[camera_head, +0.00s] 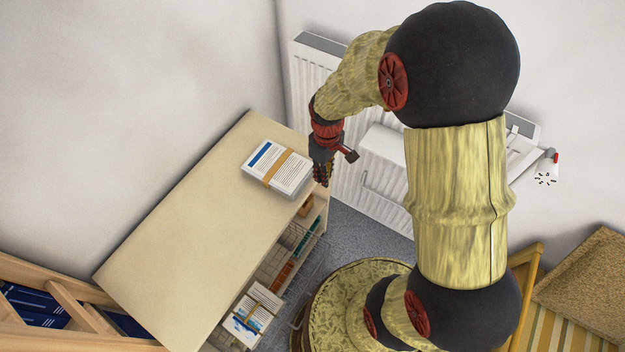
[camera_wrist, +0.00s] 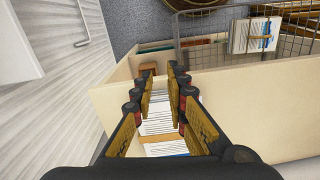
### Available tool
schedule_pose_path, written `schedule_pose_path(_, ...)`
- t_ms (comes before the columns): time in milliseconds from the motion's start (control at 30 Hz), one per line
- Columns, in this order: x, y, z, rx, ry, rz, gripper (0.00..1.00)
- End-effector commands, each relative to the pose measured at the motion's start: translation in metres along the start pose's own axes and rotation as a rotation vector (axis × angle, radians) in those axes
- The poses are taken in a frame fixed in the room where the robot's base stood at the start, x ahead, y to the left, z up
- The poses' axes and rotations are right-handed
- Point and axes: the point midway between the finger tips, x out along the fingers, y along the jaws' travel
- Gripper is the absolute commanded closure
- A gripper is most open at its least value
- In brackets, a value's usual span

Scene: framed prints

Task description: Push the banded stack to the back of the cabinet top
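The banded stack (camera_head: 277,168) of white printed sheets with a tan band and a blue patch lies flat on the light wooden cabinet top (camera_head: 190,215), near its far end in the head view. My gripper (camera_head: 321,178) hangs just right of the stack, by the cabinet's edge, pointing down. In the wrist view my gripper (camera_wrist: 160,84) has its fingers apart, and part of the stack (camera_wrist: 158,126) shows in the gap between them. The fingers and gripper body hide the rest of the stack there. I cannot tell whether the gripper touches it.
Books (camera_head: 283,275) and a wire basket (camera_wrist: 245,38) are there too. A white radiator (camera_head: 318,75) stands behind my arm. The cabinet top left of and below the stack is bare, beside the wall.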

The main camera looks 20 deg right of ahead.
Motion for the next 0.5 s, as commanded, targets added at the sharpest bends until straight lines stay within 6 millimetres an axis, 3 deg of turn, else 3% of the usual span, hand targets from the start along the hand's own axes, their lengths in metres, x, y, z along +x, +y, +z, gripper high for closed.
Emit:
schedule_pose_path(267, 0.004, 0.004, -0.006, -0.111, 0.021, 0.016, 1.0)
schedule_pose_path(500, 0.043, 0.004, -0.007, -0.109, 0.019, 0.015, 1.0)
